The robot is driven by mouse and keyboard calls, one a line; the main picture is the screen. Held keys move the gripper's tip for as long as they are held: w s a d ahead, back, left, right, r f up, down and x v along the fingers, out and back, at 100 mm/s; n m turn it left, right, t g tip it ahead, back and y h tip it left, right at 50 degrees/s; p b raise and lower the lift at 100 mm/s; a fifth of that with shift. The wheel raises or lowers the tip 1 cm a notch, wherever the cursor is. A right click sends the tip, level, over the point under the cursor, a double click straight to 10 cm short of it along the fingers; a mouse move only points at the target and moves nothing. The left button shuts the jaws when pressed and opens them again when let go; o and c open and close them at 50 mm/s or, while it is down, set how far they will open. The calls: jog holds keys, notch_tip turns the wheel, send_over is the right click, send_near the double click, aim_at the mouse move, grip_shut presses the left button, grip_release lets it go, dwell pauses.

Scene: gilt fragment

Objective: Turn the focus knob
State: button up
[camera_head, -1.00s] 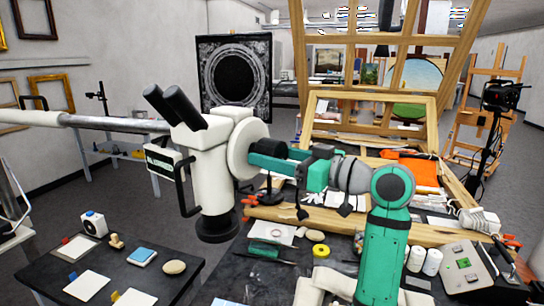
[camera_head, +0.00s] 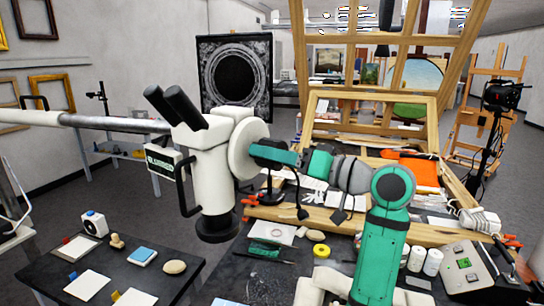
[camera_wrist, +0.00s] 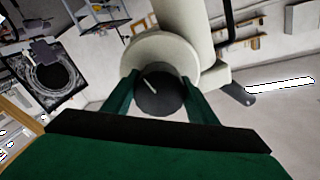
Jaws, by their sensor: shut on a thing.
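The white microscope (camera_head: 213,165) with black eyepieces hangs from a long arm over the dark table. In the wrist view its dark round focus knob (camera_wrist: 160,102) stands out from a broad white disc (camera_wrist: 160,50), with a pale line on its face pointing toward the upper left. My gripper (camera_wrist: 160,98) is shut on the knob, one green finger on each side. In the head view my gripper (camera_head: 274,154) reaches in from the right, one green finger in front of the knob and hiding most of it.
A dark table (camera_head: 180,287) at the lower left holds cards, a sponge and small tools. The workbench below my arm carries wooden frame parts, a yellow tape roll (camera_head: 321,250) and a grey control box (camera_head: 468,268). A black cable hangs beneath my gripper.

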dwell(0.3)
jog(key=o, duration=1.1)
jog(key=shift+c, duration=0.2)
jog(key=shift+d, duration=0.1)
jog(key=v, duration=1)
jog(key=shift+s+d, duration=0.25)
jog(key=shift+d, duration=0.05)
